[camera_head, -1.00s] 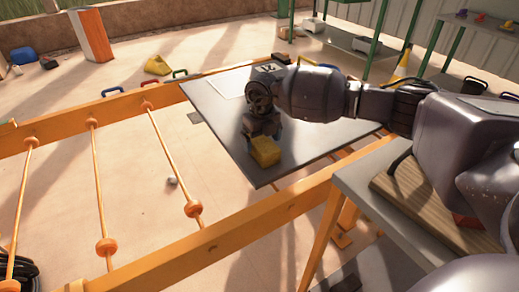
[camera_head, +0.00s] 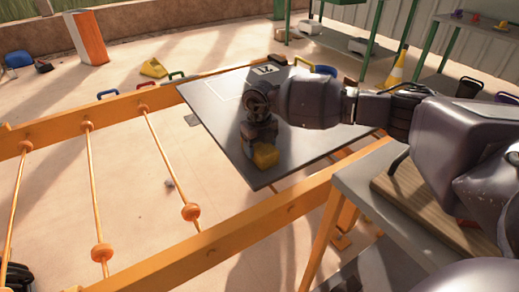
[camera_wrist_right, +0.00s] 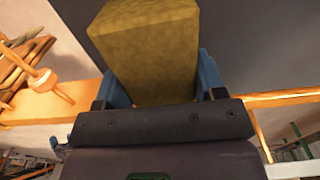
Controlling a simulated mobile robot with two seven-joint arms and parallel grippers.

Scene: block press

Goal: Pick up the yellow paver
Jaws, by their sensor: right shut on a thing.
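The yellow paver (camera_head: 265,156) is at my right gripper (camera_head: 256,146), over the near part of the dark grey plate (camera_head: 215,110). In the right wrist view the paver (camera_wrist_right: 148,50) fills the space between the two blue fingers of the right gripper (camera_wrist_right: 155,85), which is shut on it. From the head view I cannot tell whether the paver touches the plate or hangs just above it. My right arm reaches in from the right and hides part of the plate. My left gripper is in no view.
An orange frame (camera_head: 230,247) with rods and round beads runs along the front and left of the plate. A grey table (camera_head: 345,190) with a wooden board stands at the right. Green shelves, an orange and white block (camera_head: 87,38) and a yellow cone (camera_head: 396,68) stand behind.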

